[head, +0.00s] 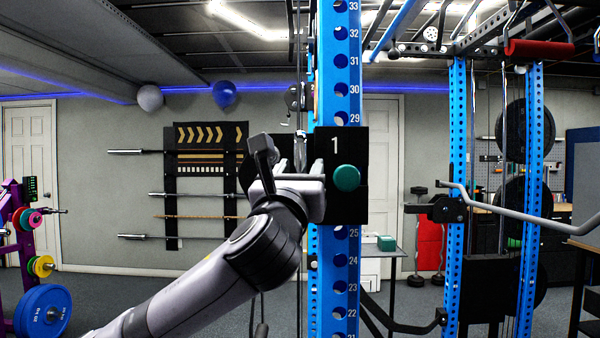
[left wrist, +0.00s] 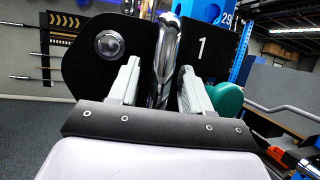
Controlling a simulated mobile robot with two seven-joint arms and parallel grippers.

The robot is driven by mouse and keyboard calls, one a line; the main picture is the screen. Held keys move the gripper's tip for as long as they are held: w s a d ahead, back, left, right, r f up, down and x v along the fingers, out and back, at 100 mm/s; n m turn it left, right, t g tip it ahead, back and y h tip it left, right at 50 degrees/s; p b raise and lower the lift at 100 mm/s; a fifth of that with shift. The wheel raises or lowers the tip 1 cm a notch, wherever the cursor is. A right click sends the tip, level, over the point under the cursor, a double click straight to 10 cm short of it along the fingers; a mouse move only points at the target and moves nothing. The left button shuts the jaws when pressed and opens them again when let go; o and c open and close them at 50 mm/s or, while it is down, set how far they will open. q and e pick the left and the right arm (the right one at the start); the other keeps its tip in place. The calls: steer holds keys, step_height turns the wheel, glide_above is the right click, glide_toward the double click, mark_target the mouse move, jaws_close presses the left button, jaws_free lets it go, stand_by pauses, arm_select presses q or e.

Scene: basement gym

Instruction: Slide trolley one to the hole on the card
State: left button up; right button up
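Trolley one (head: 352,152) is a black block marked "1" with a green knob (head: 346,178). It sits on a blue numbered upright (head: 340,70) in the head view, covering the holes between 29 and 25. My left gripper (head: 292,167) is at the trolley's left side. In the left wrist view its two fingers stand apart on either side of a chrome handle (left wrist: 164,62), with gaps showing. The trolley's black plate (left wrist: 205,62) and green knob (left wrist: 229,98) are just beyond and to the right. I cannot make out a card. My right gripper is out of view.
A second pair of blue uprights (head: 456,150) with a grey bar (head: 520,210) stands to the right. Barbells on a wall rack (head: 170,200) are behind my left arm. A purple weight rack (head: 15,240) with a blue plate (head: 43,312) is at far left.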

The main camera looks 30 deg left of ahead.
arm_select(q)
steer(key=b+v, duration=0.2)
steer(key=v, duration=0.5)
steer(key=shift+f, duration=0.1)
stand_by(0.5)
steer(key=w+d+f+n+g+h, duration=0.1)
steer(key=d+f+n+g+h, duration=0.25)
steer(key=f, duration=1.05)
steer(key=d+f+n+g+h, duration=0.15)
steer(key=f+n+g, duration=0.4)
steer(key=f, duration=0.75)
steer(key=s+f+n+g+h, duration=0.2)
steer(key=s+f+n+g, duration=0.2)
steer(key=s+f+n, duration=0.75)
steer(key=s+f+n+g+h, duration=0.1)
steer(key=s+f+n+g, duration=0.3)
steer(key=s+f+n, duration=0.95)
steer(key=w+d+f+m+t+h, duration=0.2)
steer(key=w+f+m+t, duration=0.2)
steer(key=f, duration=0.8)
steer(key=w+t, duration=0.2)
steer(key=w, duration=0.1)
steer(key=shift+f+m, duration=0.25)
steer(key=shift+m, duration=0.05)
